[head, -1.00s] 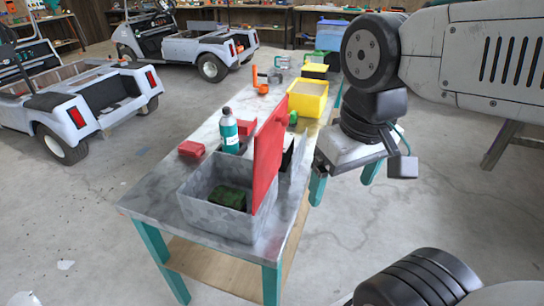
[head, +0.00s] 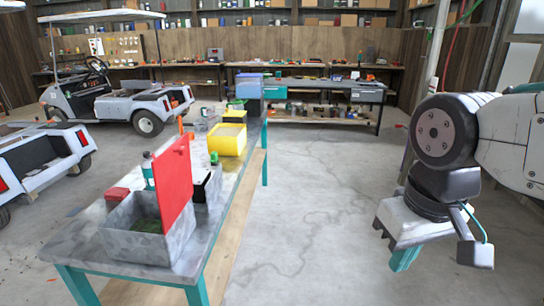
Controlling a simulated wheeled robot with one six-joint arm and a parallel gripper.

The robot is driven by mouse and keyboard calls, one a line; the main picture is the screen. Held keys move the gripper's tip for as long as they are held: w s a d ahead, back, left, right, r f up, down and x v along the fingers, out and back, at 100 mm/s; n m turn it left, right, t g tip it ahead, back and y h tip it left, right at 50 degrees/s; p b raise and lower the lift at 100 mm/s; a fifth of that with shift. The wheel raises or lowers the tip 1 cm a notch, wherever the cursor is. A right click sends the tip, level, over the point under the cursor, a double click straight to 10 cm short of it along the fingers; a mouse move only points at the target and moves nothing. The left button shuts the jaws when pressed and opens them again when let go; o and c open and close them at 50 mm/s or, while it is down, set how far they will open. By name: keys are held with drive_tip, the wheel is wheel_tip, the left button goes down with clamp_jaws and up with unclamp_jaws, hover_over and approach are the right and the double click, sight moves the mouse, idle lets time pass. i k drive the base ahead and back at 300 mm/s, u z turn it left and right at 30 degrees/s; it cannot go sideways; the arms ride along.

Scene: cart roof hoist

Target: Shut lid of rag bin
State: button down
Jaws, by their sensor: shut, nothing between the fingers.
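The rag bin (head: 148,248) is a grey metal box near the close end of the long workbench, with a dark green rag (head: 147,226) inside. Its red lid (head: 174,186) stands upright, open, along the bin's right side. My gripper (head: 420,236) hangs at the right of the picture, over the floor and well apart from the bin and the bench. It is shut and holds nothing. Its fingertips are small and partly hidden.
The workbench (head: 85,240) has teal legs. A bottle (head: 148,172), a red box (head: 117,195), a yellow bin (head: 229,138) and a blue bin (head: 249,92) stand on it. Golf carts (head: 125,105) are at the left. The floor (head: 310,210) right of the bench is clear.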

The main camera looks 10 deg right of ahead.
sight(172, 170)
drive_tip(key=u, duration=0.85)
drive_tip(key=i, duration=0.5)
drive_tip(key=u, duration=0.25)
